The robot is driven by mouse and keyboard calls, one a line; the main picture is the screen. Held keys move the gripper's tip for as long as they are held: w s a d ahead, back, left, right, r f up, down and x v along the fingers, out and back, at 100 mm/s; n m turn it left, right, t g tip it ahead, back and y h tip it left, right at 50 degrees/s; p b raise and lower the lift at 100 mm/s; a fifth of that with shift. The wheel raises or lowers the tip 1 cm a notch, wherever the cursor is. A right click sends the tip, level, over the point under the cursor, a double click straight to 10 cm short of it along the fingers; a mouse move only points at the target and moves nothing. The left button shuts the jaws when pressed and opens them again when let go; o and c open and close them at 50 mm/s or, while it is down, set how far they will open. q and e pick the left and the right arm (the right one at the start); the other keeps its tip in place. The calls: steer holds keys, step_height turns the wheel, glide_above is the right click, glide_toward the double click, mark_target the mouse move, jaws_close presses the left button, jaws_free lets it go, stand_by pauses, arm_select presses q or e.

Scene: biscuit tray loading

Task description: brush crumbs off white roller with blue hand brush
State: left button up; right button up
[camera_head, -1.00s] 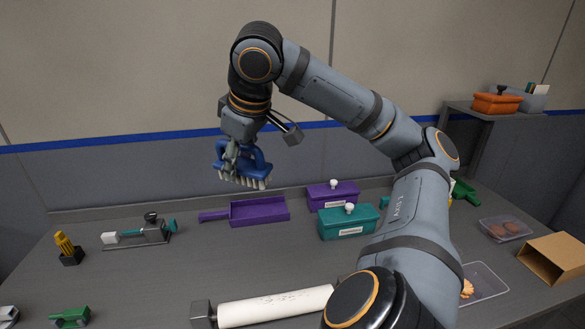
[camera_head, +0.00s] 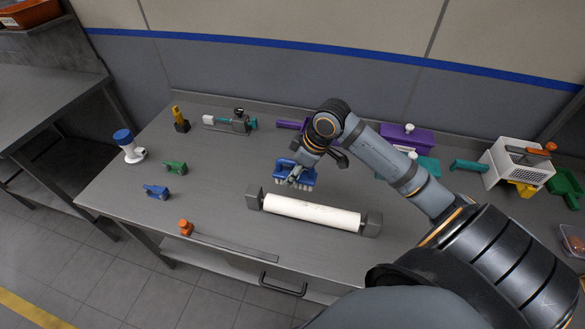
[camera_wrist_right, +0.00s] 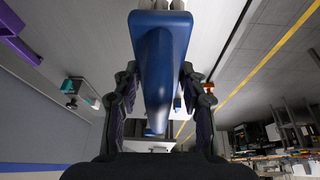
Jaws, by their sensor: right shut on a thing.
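The white roller (camera_head: 310,212) lies across the table between two dark grey end blocks, with faint dark specks on its top. My right gripper (camera_head: 297,176) is shut on the blue hand brush (camera_head: 285,168). The brush is behind and above the roller's left half, pale bristles facing down; I see no contact with the roller. In the right wrist view the blue brush handle (camera_wrist_right: 160,60) sits between the two dark fingers (camera_wrist_right: 160,115). My left gripper is not in view.
Left on the table (camera_head: 110,195) are a green clamp (camera_head: 175,168), a blue clamp (camera_head: 157,192) and a blue-topped white device (camera_head: 129,145). An orange-handled scraper (camera_head: 186,228) lies along the front edge. A purple box (camera_head: 407,138) and a white crate (camera_head: 513,165) stand behind my right arm.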

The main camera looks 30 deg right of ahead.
mark_target(293, 186)
steer(key=shift+s+a+f, duration=0.25)
steer(key=shift+a+f, duration=0.3)
steer(key=shift+f, duration=0.05)
steer(key=shift+a+f, duration=0.1)
steer(key=shift+f, duration=0.35)
step_height(293, 186, down, 4)
steer(key=b, duration=0.5)
steer(key=shift+r, duration=0.2)
steer(key=shift+f, duration=0.35)
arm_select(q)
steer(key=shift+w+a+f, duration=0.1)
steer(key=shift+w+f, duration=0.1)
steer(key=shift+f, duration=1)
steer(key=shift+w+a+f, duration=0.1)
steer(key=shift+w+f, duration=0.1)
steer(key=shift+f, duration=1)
arm_select(e)
steer(key=shift+f, duration=0.8)
arm_select(q)
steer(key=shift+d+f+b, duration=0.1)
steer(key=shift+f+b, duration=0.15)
steer(key=shift+b, duration=0.15)
arm_select(e)
steer(key=shift+f, duration=0.6)
